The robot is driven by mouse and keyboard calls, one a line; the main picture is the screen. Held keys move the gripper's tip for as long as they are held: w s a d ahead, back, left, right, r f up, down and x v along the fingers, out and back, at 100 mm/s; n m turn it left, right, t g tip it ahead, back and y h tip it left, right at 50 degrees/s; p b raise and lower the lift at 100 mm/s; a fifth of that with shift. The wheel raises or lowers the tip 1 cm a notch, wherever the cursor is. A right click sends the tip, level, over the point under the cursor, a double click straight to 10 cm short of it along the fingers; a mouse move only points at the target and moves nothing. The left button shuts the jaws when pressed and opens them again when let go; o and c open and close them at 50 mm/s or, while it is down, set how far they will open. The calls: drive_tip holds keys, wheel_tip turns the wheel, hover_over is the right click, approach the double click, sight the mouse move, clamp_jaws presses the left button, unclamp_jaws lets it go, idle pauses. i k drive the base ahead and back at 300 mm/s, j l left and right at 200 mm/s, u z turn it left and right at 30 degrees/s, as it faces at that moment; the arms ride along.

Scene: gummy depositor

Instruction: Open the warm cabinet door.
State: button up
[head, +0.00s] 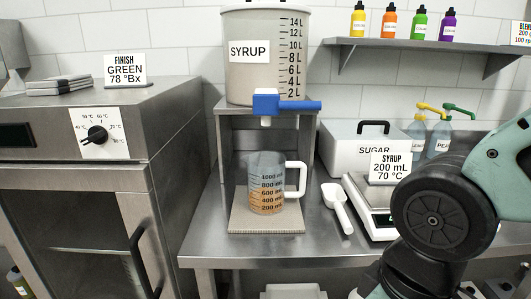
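The warm cabinet (160,105) is a steel unit at the left of the head view, with a dial (97,134) on its front panel. Its glass-fronted door (128,205) is below the panel and looks shut. A long black handle (140,260) runs down near the right side of the door. The lower part of the door is cut off by the frame. My arm shows at the right, far from the door, but the gripper itself is not in view.
A steel table (235,249) right of the cabinet holds a measuring jug (266,170) of orange liquid on a board, a white scoop (337,205) and a scale (365,205). A syrup tank (248,80) stands on a raised stand behind. Floor in front of the door is out of view.

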sight(132, 184)
drive_tip(key=k+u, duration=0.1)
drive_tip(key=u, duration=1.4)
drive_tip(key=i+u, duration=0.1)
drive_tip(key=u, duration=0.15)
